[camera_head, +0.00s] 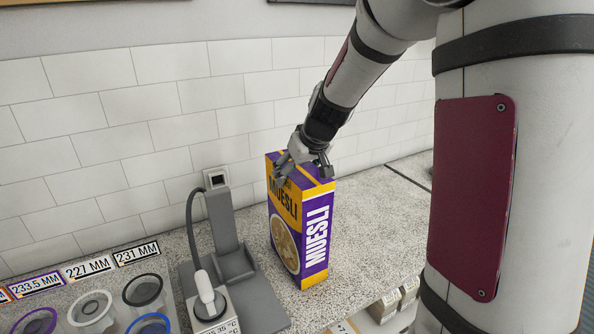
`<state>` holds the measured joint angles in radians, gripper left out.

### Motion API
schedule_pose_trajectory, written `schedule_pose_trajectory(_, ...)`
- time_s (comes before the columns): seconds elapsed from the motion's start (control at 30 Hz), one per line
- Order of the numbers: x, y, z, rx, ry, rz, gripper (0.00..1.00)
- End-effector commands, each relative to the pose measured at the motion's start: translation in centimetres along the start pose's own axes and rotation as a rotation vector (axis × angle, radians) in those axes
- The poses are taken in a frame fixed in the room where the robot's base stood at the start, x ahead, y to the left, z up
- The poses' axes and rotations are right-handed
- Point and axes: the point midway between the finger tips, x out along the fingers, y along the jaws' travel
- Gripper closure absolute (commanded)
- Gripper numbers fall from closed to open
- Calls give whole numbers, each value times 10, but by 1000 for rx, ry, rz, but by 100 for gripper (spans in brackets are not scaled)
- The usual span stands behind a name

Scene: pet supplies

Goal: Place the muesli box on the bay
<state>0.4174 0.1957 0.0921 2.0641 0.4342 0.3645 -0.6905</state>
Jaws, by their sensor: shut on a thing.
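My gripper (303,170) comes down from above and is shut on the top of the muesli box. One finger shows against the front face and another near the right side. I cannot tell whether the box's bottom touches the counter or is slightly above it. No place marked as the bay can be made out for sure.
A grey stand (229,235) with a cable and a white-topped device (211,304) is close left of the box. Several round containers (143,290) and size labels (137,254) are at lower left. A tiled wall (130,110) is behind. The counter right of the box is clear.

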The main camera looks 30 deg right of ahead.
Motion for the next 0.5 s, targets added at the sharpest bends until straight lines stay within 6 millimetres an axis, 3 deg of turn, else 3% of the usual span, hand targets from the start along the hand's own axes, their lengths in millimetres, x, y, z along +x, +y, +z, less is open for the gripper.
schedule_pose_trajectory(0.1, 2, 0, 1, -1, 2, 1, 91)
schedule_pose_trajectory(0.13, 2, 0, 2, -1, 0, 0, 25)
schedule_pose_trajectory(0.2, 2, 0, 2, -1, 0, 0, 9)
schedule_pose_trajectory(0.5, 2, 0, 1, 0, 0, 0, 9)
